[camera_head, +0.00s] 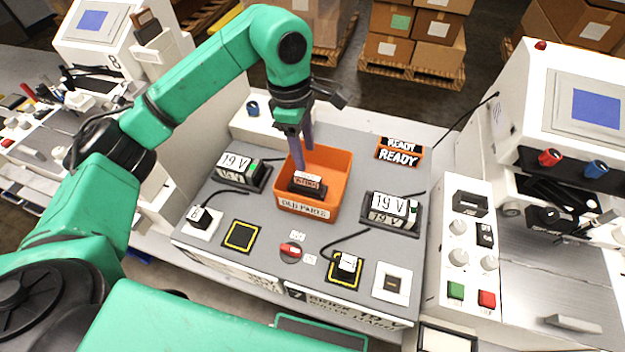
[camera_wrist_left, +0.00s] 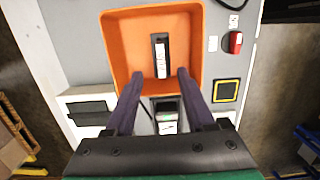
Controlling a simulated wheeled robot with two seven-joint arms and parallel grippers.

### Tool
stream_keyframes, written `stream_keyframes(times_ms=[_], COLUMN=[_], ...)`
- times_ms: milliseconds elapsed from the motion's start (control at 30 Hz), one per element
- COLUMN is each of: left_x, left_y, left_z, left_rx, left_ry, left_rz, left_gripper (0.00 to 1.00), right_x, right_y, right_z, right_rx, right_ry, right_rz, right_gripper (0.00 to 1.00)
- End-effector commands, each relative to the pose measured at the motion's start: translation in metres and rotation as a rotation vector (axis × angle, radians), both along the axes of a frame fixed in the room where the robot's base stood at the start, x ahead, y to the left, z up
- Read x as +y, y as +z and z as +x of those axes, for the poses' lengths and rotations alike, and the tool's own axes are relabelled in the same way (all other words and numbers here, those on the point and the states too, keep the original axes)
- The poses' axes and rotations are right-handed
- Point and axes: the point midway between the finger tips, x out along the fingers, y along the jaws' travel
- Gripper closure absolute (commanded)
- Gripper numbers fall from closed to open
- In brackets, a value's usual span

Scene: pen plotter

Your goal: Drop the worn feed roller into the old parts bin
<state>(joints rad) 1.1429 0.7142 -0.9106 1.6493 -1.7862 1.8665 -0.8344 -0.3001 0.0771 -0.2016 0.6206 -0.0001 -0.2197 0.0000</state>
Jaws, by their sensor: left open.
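The old parts bin (camera_head: 340,172) is an open orange box in the middle of the grey bench, with a label on its front. It also shows in the left wrist view (camera_wrist_left: 187,35). A small dark part with a pale and reddish label (camera_head: 307,181), seemingly the worn feed roller, is inside the bin; it also shows in the left wrist view (camera_wrist_left: 160,52). My left gripper (camera_head: 304,158) is over the bin with its fingers pointing down. Its fingers are apart and empty, with the part beyond their tips in the left wrist view (camera_wrist_left: 160,75). My right gripper is out of view.
Blocks marked 19 V stand left (camera_head: 240,171) and right (camera_head: 391,212) of the bin. A READY sign (camera_head: 399,153) is behind it. A red knob (camera_head: 291,249) and yellow-edged squares lie in front. A white machine (camera_head: 575,100) stands at the right.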

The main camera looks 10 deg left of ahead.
Motion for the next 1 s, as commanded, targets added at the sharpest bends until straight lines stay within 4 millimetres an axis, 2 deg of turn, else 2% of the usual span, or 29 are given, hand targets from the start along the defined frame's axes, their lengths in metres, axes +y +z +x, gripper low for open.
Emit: stream_keyframes(times_ms=[133, 300, 400, 567, 1000], left_x=[0.005, 0.012, 0.014, 0.016, 0.016], left_y=[0.039, 0.094, 0.113, 0.123, 0.122], left_z=[0.001, 0.002, 0.001, 0.001, 0.001], left_rx=[-0.008, -0.007, -0.004, 0.0, 0.0], left_ry=[0.0, 0.002, 0.0, 0.0, 0.0], left_rz=[-0.002, 0.002, 0.001, 0.0, 0.0], left_gripper=[0.46, 0.46, 0.46, 0.46, 0.46], right_x=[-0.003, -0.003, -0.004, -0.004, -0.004], right_y=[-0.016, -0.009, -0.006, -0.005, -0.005], right_z=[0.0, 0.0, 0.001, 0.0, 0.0], right_rx=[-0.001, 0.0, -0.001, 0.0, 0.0], right_ry=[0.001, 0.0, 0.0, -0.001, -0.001], right_rz=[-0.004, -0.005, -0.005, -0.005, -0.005], right_gripper=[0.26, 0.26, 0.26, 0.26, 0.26])
